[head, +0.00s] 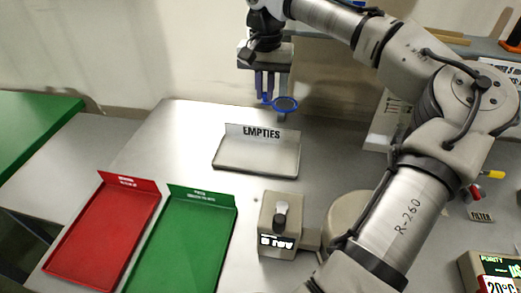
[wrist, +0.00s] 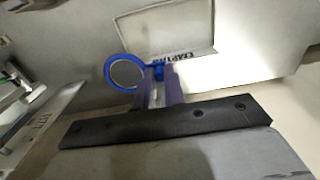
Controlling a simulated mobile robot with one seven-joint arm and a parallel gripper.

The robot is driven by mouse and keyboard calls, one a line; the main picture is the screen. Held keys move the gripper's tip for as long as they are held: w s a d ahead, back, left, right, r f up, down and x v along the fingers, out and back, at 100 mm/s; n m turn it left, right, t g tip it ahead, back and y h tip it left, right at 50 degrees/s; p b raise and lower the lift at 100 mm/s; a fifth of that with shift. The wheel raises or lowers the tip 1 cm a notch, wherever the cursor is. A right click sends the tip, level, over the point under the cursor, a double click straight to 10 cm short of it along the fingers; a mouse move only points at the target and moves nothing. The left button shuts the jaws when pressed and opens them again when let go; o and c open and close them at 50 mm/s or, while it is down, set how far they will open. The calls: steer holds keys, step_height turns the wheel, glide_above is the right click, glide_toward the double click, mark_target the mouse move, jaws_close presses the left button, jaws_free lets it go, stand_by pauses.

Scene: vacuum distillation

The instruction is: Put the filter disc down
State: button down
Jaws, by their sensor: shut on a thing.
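The filter disc (head: 285,104) is a round grey disc with a blue rim and a small blue tab. In the wrist view the disc (wrist: 125,72) sits at the fingertips, to their left. My gripper (head: 266,98) is shut on the disc by its tab and holds it out to the right in the head view. In the wrist view my gripper (wrist: 160,78) hides part of the tab. The disc appears above the table, behind the tray marked EMPTIES (head: 256,166). That tray looks empty, and it also shows in the wrist view (wrist: 165,28).
A red tray (head: 105,235) and a green tray (head: 188,240) lie at the front left. A small device with a display (head: 280,225) stands in front of the EMPTIES tray. Bare table (head: 190,125) lies left of the gripper.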

mark_target(265, 101)
step_height(265, 101, down, 18)
steer(key=p, duration=0.3)
steer(key=shift+f, duration=0.15)
steer(key=shift+f, duration=0.1)
steer(key=c, duration=1.9)
jaws_free()
steer(key=o, duration=0.4)
step_height(265, 101, up, 12)
steer(key=shift+r+b, duration=0.15)
steer(key=shift+b, duration=0.85)
